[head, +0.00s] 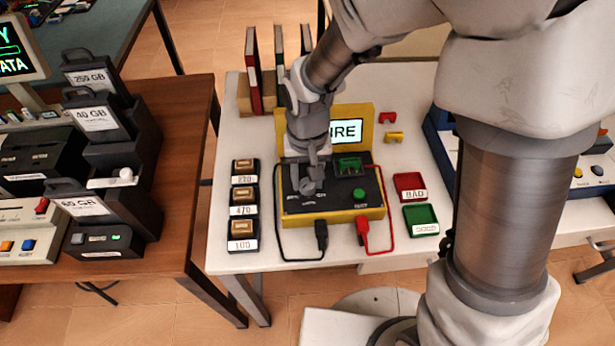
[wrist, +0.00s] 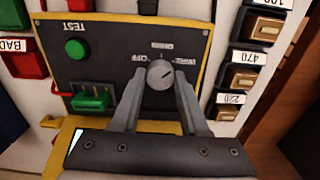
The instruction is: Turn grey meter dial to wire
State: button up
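The yellow-edged meter (head: 335,218) stands on the white table. Its screen (head: 349,130) shows letters ending in "IRE"; my arm hides the left part. The grey dial (wrist: 160,73) sits on the black panel, with labels around it; the left one reads OFF and the right one looks like WIRE. A dark mark on the dial slants toward the right label. My gripper (wrist: 158,78) points down at the panel, with one finger on each side of the dial. Small gaps seem to show between fingers and dial. In the head view my gripper (head: 311,182) mostly covers the dial.
A green TEST button (head: 358,195) and a green part in a socket (head: 349,164) are beside the dial. Black and red leads lie in front. Labelled component blocks (head: 243,201) stand left; red BAD (head: 409,186) and green GOOD (head: 421,219) trays stand right.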

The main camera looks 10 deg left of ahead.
aim_at(308, 183)
jog(key=o, duration=0.4)
jog(key=shift+o, duration=0.2)
notch_tip(308, 183, up, 18)
jog(key=p, duration=0.3)
jog(key=shift+f, duration=0.25)
jog(key=s+d+r+m+t+p, duration=0.1)
jog(key=s+d+r, duration=0.3)
jog(key=d, duration=0.6)
jog(key=s+d+r+m+t+p, duration=0.1)
jog(key=s+d+r+t, duration=0.3)
jog(key=d, duration=0.6)
notch_tip(308, 183, up, 3)
jog(key=shift+s+f+m+t+p, duration=0.2)
jog(key=shift+s+m+t+p, duration=0.15)
jog(key=shift+p, duration=0.25)
